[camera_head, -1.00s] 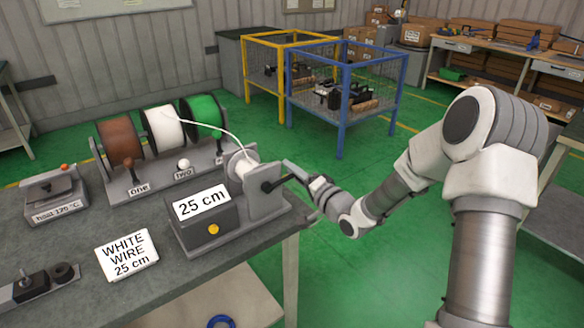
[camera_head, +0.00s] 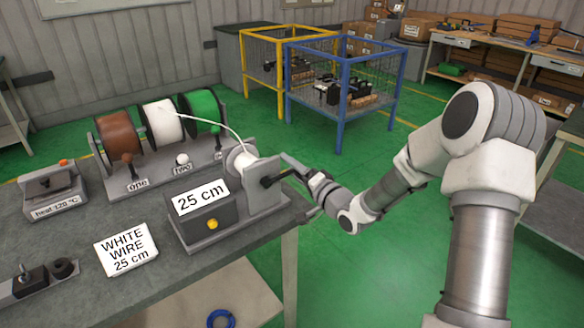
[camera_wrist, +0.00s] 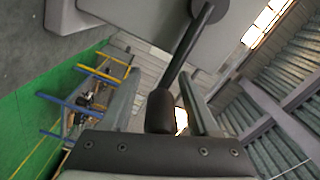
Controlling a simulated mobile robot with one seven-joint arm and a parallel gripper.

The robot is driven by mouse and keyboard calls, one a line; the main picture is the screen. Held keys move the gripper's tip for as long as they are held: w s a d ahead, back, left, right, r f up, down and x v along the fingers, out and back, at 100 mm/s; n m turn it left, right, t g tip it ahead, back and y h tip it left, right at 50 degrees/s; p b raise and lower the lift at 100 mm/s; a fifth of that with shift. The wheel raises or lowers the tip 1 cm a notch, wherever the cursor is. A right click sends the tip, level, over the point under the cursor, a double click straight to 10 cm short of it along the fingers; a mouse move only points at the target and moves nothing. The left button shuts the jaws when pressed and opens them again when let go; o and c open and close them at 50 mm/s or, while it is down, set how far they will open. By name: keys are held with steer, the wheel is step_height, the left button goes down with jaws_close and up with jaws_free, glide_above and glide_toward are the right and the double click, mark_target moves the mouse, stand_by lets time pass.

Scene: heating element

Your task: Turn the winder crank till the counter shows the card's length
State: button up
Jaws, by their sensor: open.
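The winder's counter (camera_head: 201,197) reads "25 cm", and the white card (camera_head: 127,249) reads "WHITE WIRE 25 cm". The black crank (camera_head: 273,180) sticks out from the right side of the winder (camera_head: 264,197). White wire runs from the white spool (camera_head: 160,121) to the winder's small drum (camera_head: 243,161). My gripper (camera_head: 292,168) is at the crank's outer end. In the wrist view, the crank's dark grip (camera_wrist: 160,112) stands between the open fingers of my gripper (camera_wrist: 158,92). I cannot tell whether a finger touches it.
Brown (camera_head: 118,137) and green (camera_head: 203,109) spools flank the white one. A heater (camera_head: 53,192) marked "heat 120 °C" stands at the bench's left. Blue (camera_head: 342,95) and yellow (camera_head: 262,72) cages stand behind. The floor right of the bench is clear around my arm.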

steer(key=p+v, duration=0.1)
steer(key=v, duration=1.6)
steer(key=shift+d, duration=0.2)
steer(key=shift+s+r, duration=0.1)
